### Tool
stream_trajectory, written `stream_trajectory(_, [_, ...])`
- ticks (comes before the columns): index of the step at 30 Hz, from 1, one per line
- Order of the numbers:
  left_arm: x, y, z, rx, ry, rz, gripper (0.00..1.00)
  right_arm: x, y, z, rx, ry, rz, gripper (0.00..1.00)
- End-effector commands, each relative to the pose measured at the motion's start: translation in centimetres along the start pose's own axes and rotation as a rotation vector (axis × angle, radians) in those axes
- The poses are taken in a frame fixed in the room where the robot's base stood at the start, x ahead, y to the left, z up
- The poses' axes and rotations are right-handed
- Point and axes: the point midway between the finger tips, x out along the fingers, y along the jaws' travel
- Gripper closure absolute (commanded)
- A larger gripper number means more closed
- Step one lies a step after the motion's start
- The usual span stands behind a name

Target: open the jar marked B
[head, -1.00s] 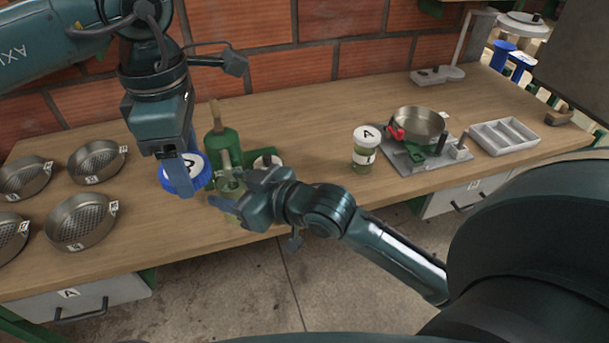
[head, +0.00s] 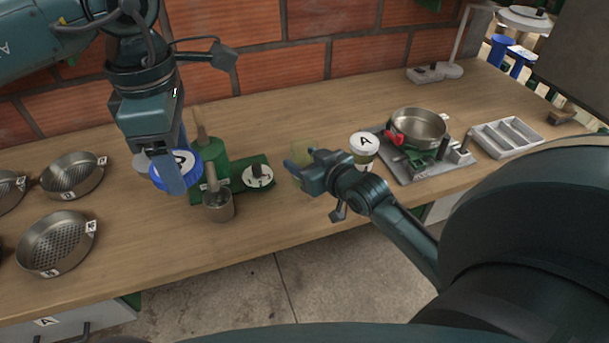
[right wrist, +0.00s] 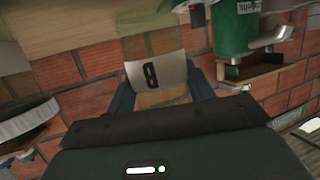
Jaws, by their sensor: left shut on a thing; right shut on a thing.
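My left gripper (head: 170,170) is shut on a blue lid (head: 188,178) with a white top disc, held above the table at left. Its letter is partly hidden by a finger. My right gripper (head: 297,170) is shut on a translucent yellowish jar (head: 301,152), mostly hidden behind the gripper in the head view. In the right wrist view, the jar's white label (right wrist: 157,73), which looks like a sideways B, shows between the fingers. The lid and this jar are well apart. A second jar (head: 363,158) with a white lid marked A stands right of my right gripper.
A green device (head: 212,152) with a small metal cup (head: 218,206) stands between my grippers. Several sieve pans (head: 55,243) lie at left. A metal pan (head: 418,127) on a grey plate and a compartment tray (head: 507,137) stand at right. The table's front middle is clear.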

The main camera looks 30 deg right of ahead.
Motion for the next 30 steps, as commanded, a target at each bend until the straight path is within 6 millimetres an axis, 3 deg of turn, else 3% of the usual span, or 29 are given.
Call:
stream_trajectory(9, [0.4,0.0,0.0,0.0,0.0,0.0,0.67,1.1,-0.1,3.6,-0.001,0.001,-0.001,1.0])
stream_trajectory(22, [0.5,0.0,0.0,0.0,0.0,0.0,0.67,1.3,-0.1,4.2,-0.001,0.003,-0.001,1.0])
stream_trajectory(23, [0.5,0.0,0.0,0.0,0.0,0.0,0.67,1.3,-0.1,4.2,-0.001,0.002,-0.001,0.45])
stream_trajectory(30, [0.5,0.0,0.0,0.0,0.0,0.0,0.67,1.3,-0.1,4.2,-0.001,0.001,-0.001,0.25])
